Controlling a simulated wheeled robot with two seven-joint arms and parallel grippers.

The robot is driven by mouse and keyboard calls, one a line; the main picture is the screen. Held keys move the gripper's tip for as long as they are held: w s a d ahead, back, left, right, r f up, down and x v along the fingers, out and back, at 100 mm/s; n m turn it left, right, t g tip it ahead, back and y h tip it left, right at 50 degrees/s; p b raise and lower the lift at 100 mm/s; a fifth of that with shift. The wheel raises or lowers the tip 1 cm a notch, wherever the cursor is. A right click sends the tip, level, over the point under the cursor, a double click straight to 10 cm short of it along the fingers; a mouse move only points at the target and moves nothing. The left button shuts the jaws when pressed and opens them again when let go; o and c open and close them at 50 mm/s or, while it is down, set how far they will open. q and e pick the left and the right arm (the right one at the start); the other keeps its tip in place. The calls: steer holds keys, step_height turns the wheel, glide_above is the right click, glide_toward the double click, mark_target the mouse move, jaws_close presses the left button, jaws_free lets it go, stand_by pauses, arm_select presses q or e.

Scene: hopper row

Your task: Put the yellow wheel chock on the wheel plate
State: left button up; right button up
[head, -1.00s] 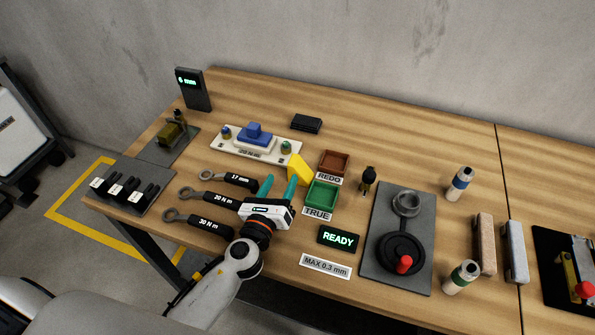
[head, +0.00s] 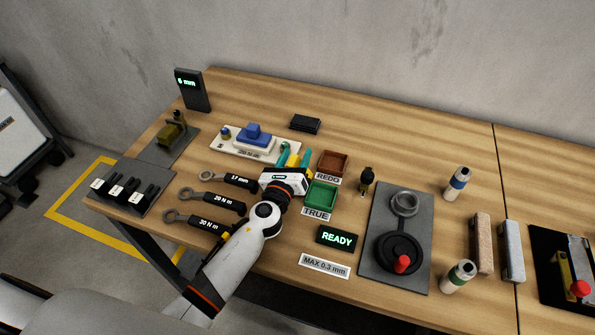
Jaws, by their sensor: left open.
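The yellow wheel chock (head: 294,160) stands on the wooden table at the right end of the white board with the blue block. My left gripper (head: 295,156) is open, its teal fingers on either side of the chock, and its body hides the chock's near part. I cannot tell whether the fingers touch it. A dark grey plate (head: 376,262) at the right carries a black wheel-like disc with a red knob and a grey ring; it looks like the wheel plate, though no label shows. My right gripper is not in view.
Red-brown REDO (head: 332,162) and green TRUE (head: 320,196) trays stand just right of my gripper. A small dark upright item (head: 367,180) stands between them and the grey plate. Wrenches (head: 216,200) lie to the left. The READY display (head: 338,237) is in front.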

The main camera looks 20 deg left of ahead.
arm_select(q)
jaws_close()
